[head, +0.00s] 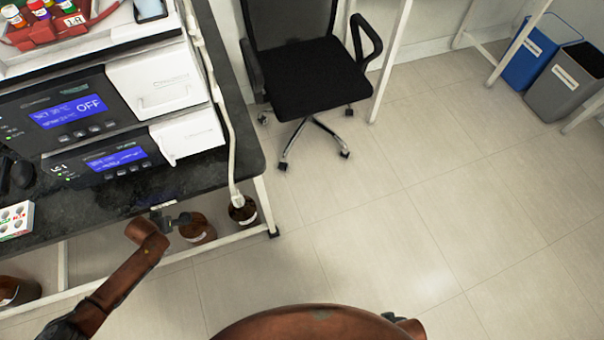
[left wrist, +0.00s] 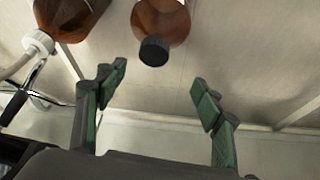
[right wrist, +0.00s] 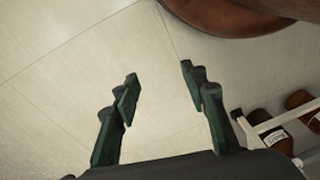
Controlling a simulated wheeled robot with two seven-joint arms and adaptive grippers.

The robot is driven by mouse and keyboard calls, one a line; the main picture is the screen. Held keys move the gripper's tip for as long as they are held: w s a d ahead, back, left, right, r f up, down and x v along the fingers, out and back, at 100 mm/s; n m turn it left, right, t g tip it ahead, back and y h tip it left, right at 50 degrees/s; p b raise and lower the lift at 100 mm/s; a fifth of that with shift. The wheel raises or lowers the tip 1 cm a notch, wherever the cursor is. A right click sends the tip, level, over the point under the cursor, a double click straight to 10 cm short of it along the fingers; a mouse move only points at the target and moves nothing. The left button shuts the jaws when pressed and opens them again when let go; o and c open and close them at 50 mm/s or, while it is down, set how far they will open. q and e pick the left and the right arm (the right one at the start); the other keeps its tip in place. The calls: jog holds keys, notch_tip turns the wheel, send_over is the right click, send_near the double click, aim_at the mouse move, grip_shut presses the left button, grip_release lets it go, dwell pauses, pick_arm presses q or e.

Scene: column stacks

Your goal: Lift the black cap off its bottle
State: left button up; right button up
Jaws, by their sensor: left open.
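The brown bottle (left wrist: 162,20) with the black cap (left wrist: 154,51) shows at the top of the left wrist view. My left gripper (left wrist: 157,84) is open and empty, and the cap lies just beyond and between its fingertips, apart from them. In the head view the brown bottle (head: 198,231) stands low beside the bench, and my left gripper (head: 176,221) is beside its top. The cap is hard to make out there. My right gripper (right wrist: 160,83) is open and empty above bare floor.
A second brown bottle (left wrist: 68,15) with a white cap and tube is close by; it also shows in the head view (head: 242,211). The black bench top (head: 110,200) with instruments overhangs the bottles. A black chair (head: 306,75) stands behind.

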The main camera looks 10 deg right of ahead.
pick_arm(q)
jog(key=shift+g, duration=0.4)
jog(key=w+f+b, duration=0.1)
jog(key=f+b, duration=0.1)
jog(key=b, duration=0.1)
jog(key=w+d+f+b, duration=0.1)
jog(key=f+b, duration=0.1)
jog(key=shift+w+f, duration=0.1)
jog(key=shift+w, duration=0.2)
jog(key=b+x, duration=0.4)
jog(key=shift+w+f, duration=0.25)
jog(key=shift+f, duration=0.1)
pick_arm(e)
jog(key=w+a+f+t+y, duration=0.1)
jog(key=w+a+f+t, duration=0.3)
jog(key=w+f, duration=0.3)
jog(key=shift+w+a+f+t+y, duration=0.2)
jog(key=shift+w+a+t+y, duration=0.25)
jog(key=shift+a, duration=0.3)
pick_arm(q)
jog(key=shift+c, duration=0.3)
jog(key=c, duration=0.8)
